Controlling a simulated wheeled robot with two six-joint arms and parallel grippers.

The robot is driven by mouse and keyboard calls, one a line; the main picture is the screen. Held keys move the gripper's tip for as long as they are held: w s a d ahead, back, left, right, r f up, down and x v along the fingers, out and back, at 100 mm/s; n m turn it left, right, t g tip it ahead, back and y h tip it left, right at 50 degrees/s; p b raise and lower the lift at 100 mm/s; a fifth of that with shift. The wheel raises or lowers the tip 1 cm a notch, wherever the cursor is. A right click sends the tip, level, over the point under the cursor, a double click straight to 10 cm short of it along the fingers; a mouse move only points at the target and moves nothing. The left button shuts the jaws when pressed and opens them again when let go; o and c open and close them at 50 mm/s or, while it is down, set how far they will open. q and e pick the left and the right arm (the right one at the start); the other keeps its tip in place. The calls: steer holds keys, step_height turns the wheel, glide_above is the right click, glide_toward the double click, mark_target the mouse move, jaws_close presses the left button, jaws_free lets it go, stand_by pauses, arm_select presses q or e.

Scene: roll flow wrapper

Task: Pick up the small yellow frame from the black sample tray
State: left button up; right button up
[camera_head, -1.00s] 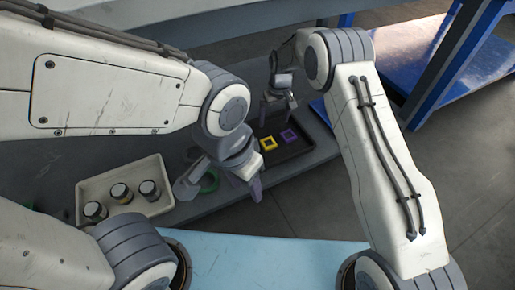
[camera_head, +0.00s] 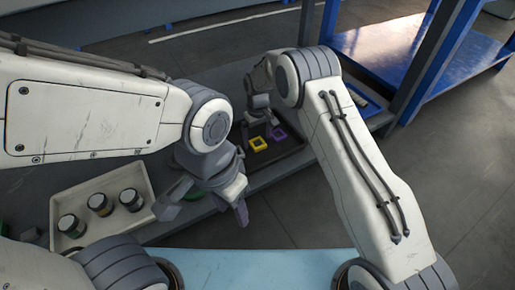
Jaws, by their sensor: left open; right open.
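The small yellow frame (camera_head: 258,144) lies flat in the black sample tray (camera_head: 283,151), with a purple frame (camera_head: 278,133) to its right. My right gripper (camera_head: 262,124) is open just beyond the yellow frame, pointing down over the tray's far side. Whether its fingers touch anything is too small to tell. My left gripper (camera_head: 202,214) is open and empty, left of and nearer than the tray. It hides part of a green object behind it.
A cream bin (camera_head: 152,196) with several dark-lidded jars (camera_head: 101,204) stands at the left. The grey bench (camera_head: 190,230) carries the bin and tray. A blue-framed rack (camera_head: 425,60) stands at the back right. A light blue surface (camera_head: 260,270) lies at the front.

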steer(key=shift+f, duration=0.9)
steer(key=shift+r, duration=0.1)
steer(key=c, duration=1.4)
